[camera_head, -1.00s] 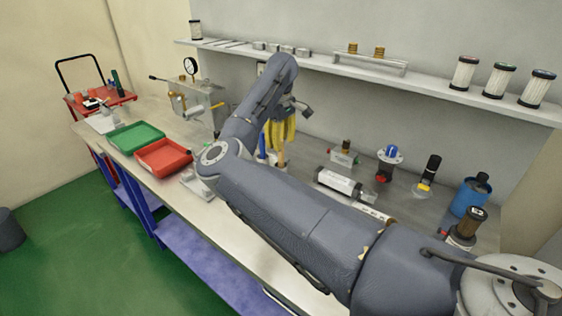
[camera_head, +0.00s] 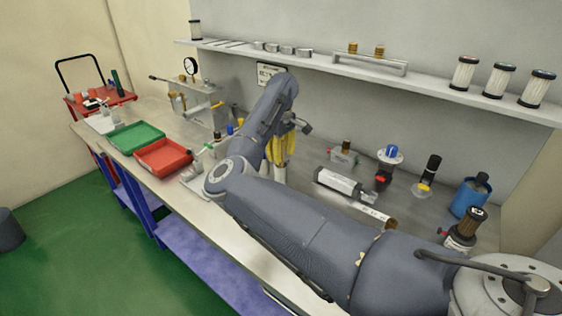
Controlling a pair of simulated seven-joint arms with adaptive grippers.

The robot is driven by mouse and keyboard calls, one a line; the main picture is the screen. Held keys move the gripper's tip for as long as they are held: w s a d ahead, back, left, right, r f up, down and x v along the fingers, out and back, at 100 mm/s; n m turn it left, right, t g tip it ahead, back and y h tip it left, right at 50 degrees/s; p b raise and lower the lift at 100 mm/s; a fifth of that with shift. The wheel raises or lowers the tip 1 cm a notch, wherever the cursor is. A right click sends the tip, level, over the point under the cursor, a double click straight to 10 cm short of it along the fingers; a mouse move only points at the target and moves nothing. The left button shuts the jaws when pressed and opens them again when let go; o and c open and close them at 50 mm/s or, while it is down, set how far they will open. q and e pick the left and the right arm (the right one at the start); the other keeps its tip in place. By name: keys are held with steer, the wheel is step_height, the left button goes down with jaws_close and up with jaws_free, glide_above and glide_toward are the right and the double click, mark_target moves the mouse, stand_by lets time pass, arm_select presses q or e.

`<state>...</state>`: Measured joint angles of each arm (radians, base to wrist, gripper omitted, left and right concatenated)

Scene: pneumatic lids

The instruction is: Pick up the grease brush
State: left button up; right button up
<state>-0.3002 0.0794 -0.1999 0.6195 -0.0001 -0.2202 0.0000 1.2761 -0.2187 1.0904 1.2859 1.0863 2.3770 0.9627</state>
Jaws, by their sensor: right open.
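My right gripper (camera_head: 281,153) has yellow fingers and hangs pointing down over the middle of the bench, partly hidden by my own arm. Its fingers are open around the spot where an upright wooden handle stood in the earlier view. That handle, probably the grease brush, is now hidden by the fingers and arm. A pale piece shows just below the fingertips, too small to identify. I cannot tell whether the fingers touch anything. My left gripper is not in view.
The bench holds a red tray (camera_head: 163,158), a green tray (camera_head: 136,138), and a metal box with a gauge (camera_head: 201,106) to the left. A shelf (camera_head: 425,83) runs behind.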

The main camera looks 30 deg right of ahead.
jaws_close()
steer(key=shift+r, duration=0.15)
stand_by(0.4)
